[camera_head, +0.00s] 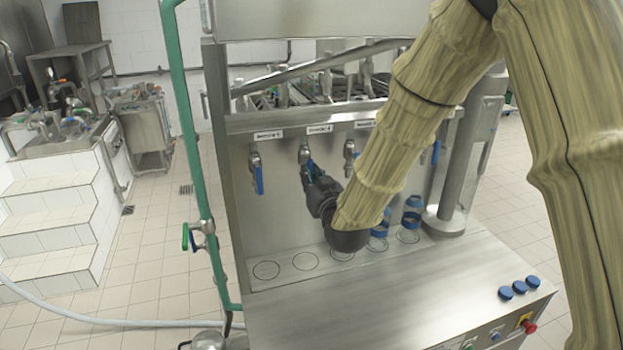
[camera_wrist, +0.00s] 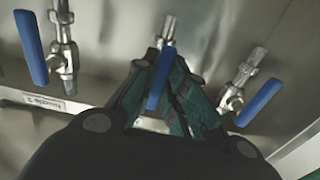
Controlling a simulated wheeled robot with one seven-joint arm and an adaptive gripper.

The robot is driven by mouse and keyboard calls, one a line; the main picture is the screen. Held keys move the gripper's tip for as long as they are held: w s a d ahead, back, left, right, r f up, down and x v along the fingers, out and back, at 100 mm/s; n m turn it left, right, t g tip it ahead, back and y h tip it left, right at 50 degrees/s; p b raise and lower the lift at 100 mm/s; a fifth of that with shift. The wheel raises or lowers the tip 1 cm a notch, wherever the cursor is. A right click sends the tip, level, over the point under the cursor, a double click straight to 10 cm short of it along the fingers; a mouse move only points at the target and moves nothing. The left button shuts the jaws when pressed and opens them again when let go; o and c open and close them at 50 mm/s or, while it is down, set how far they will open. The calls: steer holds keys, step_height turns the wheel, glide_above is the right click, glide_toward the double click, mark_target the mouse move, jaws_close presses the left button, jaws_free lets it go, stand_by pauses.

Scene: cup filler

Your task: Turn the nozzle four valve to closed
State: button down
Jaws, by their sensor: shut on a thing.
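My gripper (camera_head: 308,174) is at the second valve from the left (camera_head: 304,154) on the filler's steel back panel. The wrist view shows my gripper (camera_wrist: 160,82) shut on that valve's blue handle (camera_wrist: 160,76), with a dark finger on each side. The handle is mostly hidden in the head view. The leftmost valve (camera_head: 255,160) has its blue handle hanging down. The third valve (camera_head: 349,150) is just right of my gripper. White labels (camera_head: 319,129) sit above the valves; their numbers are too small to read, so I cannot confirm which is nozzle four.
Neighbouring blue handles flank my gripper closely in the wrist view, at left (camera_wrist: 31,48) and right (camera_wrist: 260,102). A green pipe (camera_head: 190,130) rises at left. The front steel top (camera_head: 400,300) is mostly clear.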

steer(key=shift+s+a+r+m+b, duration=0.15)
steer(key=shift+a+r+m+b, duration=0.25)
steer(key=shift+m+b, duration=2.65)
steer(key=shift+s+a+r+m+b, duration=0.1)
steer(key=shift+a+r+m+b, duration=0.35)
steer(key=shift+m+b, duration=2.6)
steer(key=shift+s+a+r+m+b, duration=0.15)
steer(key=shift+a+r+m+b, duration=0.25)
steer(key=shift+m+b, duration=2.65)
steer(key=shift+n+b, duration=0.25)
steer(key=shift+b, duration=0.1)
steer(key=c, duration=1.5)
jaws_free()
steer(key=shift+d+r, duration=0.1)
steer(key=shift+o, duration=0.2)
